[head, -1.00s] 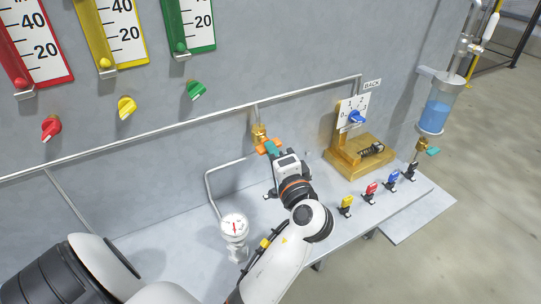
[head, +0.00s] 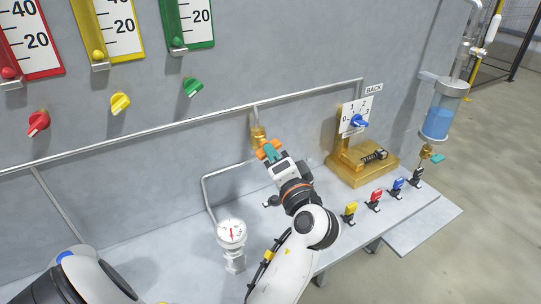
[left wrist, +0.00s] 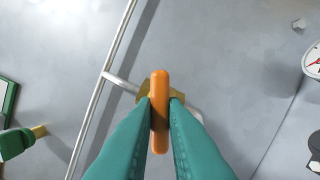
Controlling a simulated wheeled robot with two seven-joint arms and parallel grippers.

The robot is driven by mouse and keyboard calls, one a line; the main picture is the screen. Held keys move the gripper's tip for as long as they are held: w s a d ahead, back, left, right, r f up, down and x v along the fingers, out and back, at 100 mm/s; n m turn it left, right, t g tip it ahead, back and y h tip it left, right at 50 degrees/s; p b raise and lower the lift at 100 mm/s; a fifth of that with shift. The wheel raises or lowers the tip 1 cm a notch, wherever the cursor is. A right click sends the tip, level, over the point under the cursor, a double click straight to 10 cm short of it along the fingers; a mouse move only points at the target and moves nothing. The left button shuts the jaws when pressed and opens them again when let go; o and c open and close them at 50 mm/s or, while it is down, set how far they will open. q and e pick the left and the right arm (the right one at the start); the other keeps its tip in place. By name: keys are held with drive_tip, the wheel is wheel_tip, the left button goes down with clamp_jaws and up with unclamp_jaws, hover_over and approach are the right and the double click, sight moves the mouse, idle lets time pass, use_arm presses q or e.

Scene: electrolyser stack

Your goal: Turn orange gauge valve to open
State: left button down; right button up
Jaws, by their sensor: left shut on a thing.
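The orange gauge valve handle (head: 261,155) sits on a brass valve body (head: 258,134) on the pipe at the grey wall. My left gripper (head: 270,152) has its teal fingers on the handle, hiding its middle in the head view. In the left wrist view, the orange handle (left wrist: 160,88) stands upright in the picture between the teal fingertips (left wrist: 160,103), which close on it from both sides. Brass shows behind it. The round white gauge (head: 231,233) with a red needle stands on the bench, left of my left forearm. My right gripper is not in view.
A brass stand with a blue knob (head: 357,121) is right of the valve. Yellow, red, blue and black small valves (head: 374,200) line the bench's right front. Red, yellow and green knobs (head: 193,88) are on the wall at upper left. A pipe (head: 180,129) runs along the wall.

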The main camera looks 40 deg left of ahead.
use_arm(q)
drive_tip(key=shift+f, duration=0.1)
drive_tip(key=n+b, duration=0.5)
drive_tip(key=b, duration=0.2)
drive_tip(key=shift+y, duration=0.4)
idle(0.4)
